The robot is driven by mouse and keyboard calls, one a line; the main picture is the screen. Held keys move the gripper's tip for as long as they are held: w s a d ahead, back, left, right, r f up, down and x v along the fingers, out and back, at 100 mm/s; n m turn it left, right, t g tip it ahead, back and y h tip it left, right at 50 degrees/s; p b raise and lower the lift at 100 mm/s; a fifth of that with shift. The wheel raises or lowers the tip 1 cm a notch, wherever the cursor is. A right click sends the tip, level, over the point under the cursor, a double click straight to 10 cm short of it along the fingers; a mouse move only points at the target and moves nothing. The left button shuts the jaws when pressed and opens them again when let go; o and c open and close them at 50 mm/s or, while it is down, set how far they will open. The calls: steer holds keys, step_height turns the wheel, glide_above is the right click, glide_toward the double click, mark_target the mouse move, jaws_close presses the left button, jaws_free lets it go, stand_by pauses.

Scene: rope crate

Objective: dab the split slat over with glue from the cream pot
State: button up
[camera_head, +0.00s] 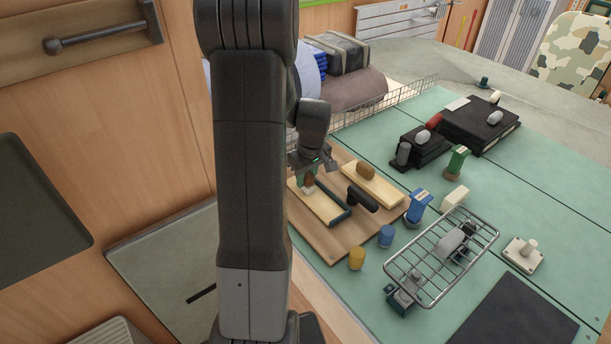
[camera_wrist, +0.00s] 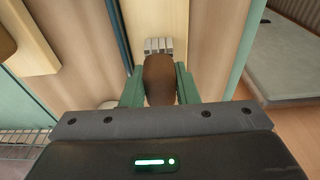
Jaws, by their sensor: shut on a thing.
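My gripper (camera_head: 309,176) is shut on the brown handle of a brush (camera_wrist: 160,80), which has pale bristles; the brush (camera_head: 309,188) also shows in the head view. In the wrist view, the green fingers of my gripper (camera_wrist: 160,88) stand on either side of the handle. The bristles are over or at a pale slat (camera_wrist: 168,16), which also lies on the wooden board in the head view (camera_head: 322,205). I cannot tell whether they touch it. No split or glue is clear. A small cream block-like thing (camera_head: 455,197) stands right of the board; I cannot tell if it is the pot.
The wooden board (camera_head: 335,249) also holds a second pale slat (camera_head: 384,188), a brown knob-like piece (camera_head: 366,172) and a dark tool (camera_head: 361,198). Blue (camera_head: 386,236) and yellow (camera_head: 356,258) pieces and a wire rack (camera_head: 420,262) stand nearby.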

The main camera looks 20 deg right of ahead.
steer(key=shift+s+d+f+b, duration=0.1)
steer(key=shift+s+d+b, duration=0.2)
steer(key=shift+s, duration=0.55)
steer(key=shift+s+d+b, duration=0.2)
steer(key=shift+s+d, duration=0.05)
steer(key=shift+s, duration=0.6)
steer(key=shift+s, duration=0.1)
steer(key=shift+s+d+f+b, duration=0.1)
steer(key=shift+s+d+b, duration=0.15)
steer(key=shift+s, duration=0.55)
steer(key=shift+s+d+f+b, duration=0.15)
steer(key=shift+s+d, duration=0.1)
steer(key=shift+s, duration=0.55)
steer(key=shift+r, duration=0.2)
steer(key=shift+d+r+p, duration=0.1)
steer(key=shift+r+p, duration=0.4)
steer(key=shift+r, duration=0.25)
steer(key=shift+r, duration=0.1)
